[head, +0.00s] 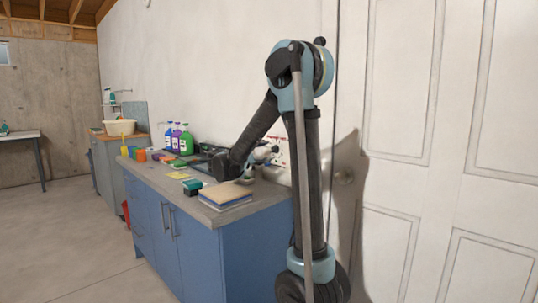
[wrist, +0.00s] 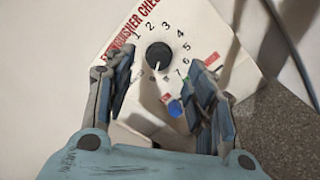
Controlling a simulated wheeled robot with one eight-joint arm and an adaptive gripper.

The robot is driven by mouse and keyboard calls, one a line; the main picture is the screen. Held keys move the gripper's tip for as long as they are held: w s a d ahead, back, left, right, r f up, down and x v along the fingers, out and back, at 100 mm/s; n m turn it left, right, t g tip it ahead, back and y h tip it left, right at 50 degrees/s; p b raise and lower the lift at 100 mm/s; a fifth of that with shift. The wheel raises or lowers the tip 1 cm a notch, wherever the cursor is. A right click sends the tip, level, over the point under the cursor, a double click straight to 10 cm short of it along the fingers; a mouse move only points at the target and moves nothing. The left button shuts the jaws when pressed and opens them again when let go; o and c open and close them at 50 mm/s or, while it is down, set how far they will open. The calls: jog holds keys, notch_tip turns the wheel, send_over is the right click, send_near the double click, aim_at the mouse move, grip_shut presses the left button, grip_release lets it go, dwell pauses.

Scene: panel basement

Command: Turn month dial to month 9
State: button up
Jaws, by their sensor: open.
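The month dial (wrist: 159,56) is a round black knob with a white pointer mark, set on a white panel (wrist: 205,30) headed with red "EXTINGUISHER CHECK" lettering. Numbers 1 to 7 show around it; the lower and left numbers are hard to read or hidden. The pointer mark points down in the wrist view, past the 7; I cannot tell the exact number. My gripper (wrist: 165,62) is open, its two fingers on either side of the dial, with gaps to the knob in this view. In the head view, my gripper (head: 262,156) is near the wall above the counter, with the panel (head: 283,148) mostly hidden behind my arm.
A blue button (wrist: 175,108) and a small red part sit below the dial. A dark cable (wrist: 290,50) runs at the right. On the grey counter (head: 215,212) are a book stack (head: 226,195), spray bottles (head: 177,138) and sponges. A white door (head: 430,150) stands at right.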

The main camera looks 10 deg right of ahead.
jog(key=v, duration=0.7)
jog(key=shift+s+a, duration=0.25)
jog(key=shift+a, duration=0.05)
jog(key=shift+d, duration=0.1)
jog(key=s+d+f+m+g+y, duration=0.3)
jog(key=s+d+f, duration=0.3)
jog(key=s+d, duration=0.25)
jog(key=s+d+f+m+g+y, duration=0.3)
jog(key=s+d+f, duration=0.35)
jog(key=s, duration=0.35)
jog(key=s+a+f+m+g+y, duration=0.1)
jog(key=s+a+f+m+y, duration=0.2)
jog(key=s+f, duration=0.3)
jog(key=s+a+f+m+g+y, duration=0.1)
jog(key=s+a+f+m+y, duration=0.2)
jog(key=s+f, duration=0.4)
jog(key=s+m+y, duration=0.1)
jog(key=s+y, duration=0.1)
jog(key=s, duration=0.4)
jog(key=shift+f+y, duration=0.2)
jog(key=shift+y, duration=0.1)
